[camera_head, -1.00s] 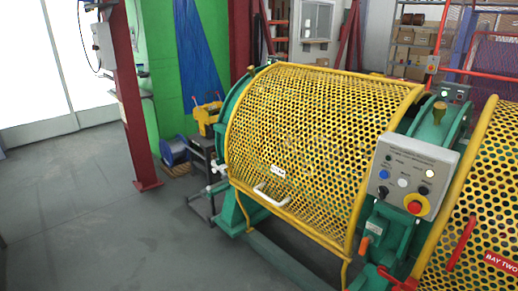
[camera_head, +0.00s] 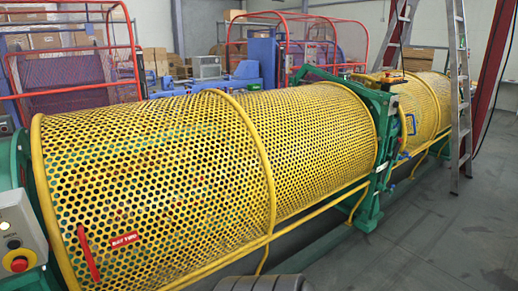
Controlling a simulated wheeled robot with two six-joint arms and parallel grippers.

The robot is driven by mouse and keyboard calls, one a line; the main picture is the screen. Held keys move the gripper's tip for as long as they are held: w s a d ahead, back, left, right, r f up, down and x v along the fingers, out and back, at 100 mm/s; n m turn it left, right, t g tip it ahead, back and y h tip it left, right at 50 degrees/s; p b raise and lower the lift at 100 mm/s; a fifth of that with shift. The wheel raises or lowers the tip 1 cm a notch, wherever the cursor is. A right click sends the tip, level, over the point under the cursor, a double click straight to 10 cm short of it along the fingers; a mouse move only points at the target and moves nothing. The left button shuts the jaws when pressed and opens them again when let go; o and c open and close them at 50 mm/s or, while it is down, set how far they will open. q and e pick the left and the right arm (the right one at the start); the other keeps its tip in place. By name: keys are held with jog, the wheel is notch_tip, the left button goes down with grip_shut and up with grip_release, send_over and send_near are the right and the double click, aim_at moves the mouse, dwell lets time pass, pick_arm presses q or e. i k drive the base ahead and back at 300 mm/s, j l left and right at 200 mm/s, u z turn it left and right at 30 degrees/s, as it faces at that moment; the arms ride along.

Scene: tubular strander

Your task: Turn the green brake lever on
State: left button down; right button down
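I cannot pick out a green brake lever for certain in this view. The strander's green upright frame (camera_head: 383,108) stands right of the middle, between two yellow perforated guards. A grey control box (camera_head: 18,230) with a red and yellow stop button (camera_head: 18,264) is cut off at the left edge.
A grey aluminium ladder (camera_head: 460,100) stands at the right, beside a dark red post (camera_head: 494,65). Red tubular cages (camera_head: 68,62) and shelves with boxes are behind the machine. The grey floor (camera_head: 440,235) at the right front is clear.

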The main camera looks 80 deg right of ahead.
aim_at(391, 165)
jog(key=z, duration=3.45)
jog(key=i+z, duration=0.1)
jog(key=z, duration=0.2)
jog(key=i+l+z, duration=0.4)
jog(key=i, duration=0.3)
jog(key=i+z, duration=0.35)
jog(key=i, duration=1.2)
jog(key=i+l+u, duration=0.1)
jog(key=i, duration=0.7)
